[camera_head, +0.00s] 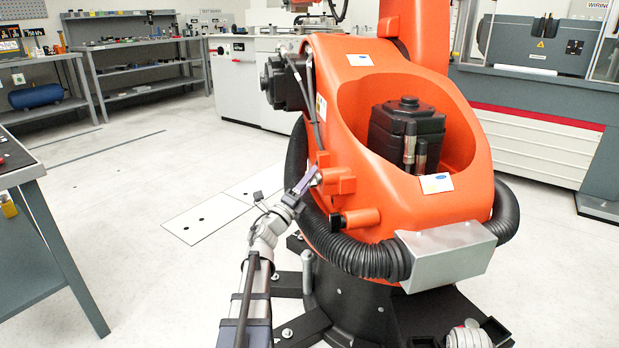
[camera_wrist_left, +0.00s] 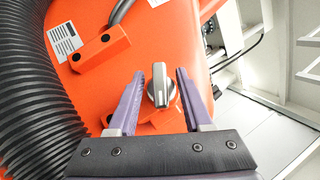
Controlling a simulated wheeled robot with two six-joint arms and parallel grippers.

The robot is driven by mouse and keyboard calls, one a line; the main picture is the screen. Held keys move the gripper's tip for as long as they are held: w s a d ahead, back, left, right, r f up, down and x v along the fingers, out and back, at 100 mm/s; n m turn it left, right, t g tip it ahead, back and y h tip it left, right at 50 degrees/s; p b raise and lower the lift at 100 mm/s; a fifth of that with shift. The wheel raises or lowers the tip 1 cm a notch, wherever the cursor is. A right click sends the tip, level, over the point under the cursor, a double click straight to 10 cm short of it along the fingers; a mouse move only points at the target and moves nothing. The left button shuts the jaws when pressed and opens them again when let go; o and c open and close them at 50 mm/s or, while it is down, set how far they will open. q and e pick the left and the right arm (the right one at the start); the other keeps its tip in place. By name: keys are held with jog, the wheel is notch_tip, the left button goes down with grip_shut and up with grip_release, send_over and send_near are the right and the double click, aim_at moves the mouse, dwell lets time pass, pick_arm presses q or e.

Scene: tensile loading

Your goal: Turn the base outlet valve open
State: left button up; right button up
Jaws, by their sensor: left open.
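The outlet valve shows in the left wrist view as a small silver-grey knob with a raised bar handle (camera_wrist_left: 161,86) on an orange mount. The bar runs roughly up and down in that view. My left gripper (camera_wrist_left: 158,78) is open, with one purple finger on each side of the handle and a visible gap on both sides. I cannot tell how deep the fingers reach around it. In the head view my left gripper (camera_head: 306,180) is at the left side of the orange robot base, and the valve is hidden there.
The large orange industrial robot (camera_head: 440,205) stands on a black foot. A black corrugated hose (camera_head: 350,257) curves around its front and runs close by in the left wrist view (camera_wrist_left: 35,85). A workbench (camera_head: 30,230) stands at the left. The floor (camera_head: 150,160) between is clear.

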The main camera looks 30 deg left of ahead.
pick_arm(q)
jog(key=shift+c, duration=0.2)
grip_shut()
dwell(0.3)
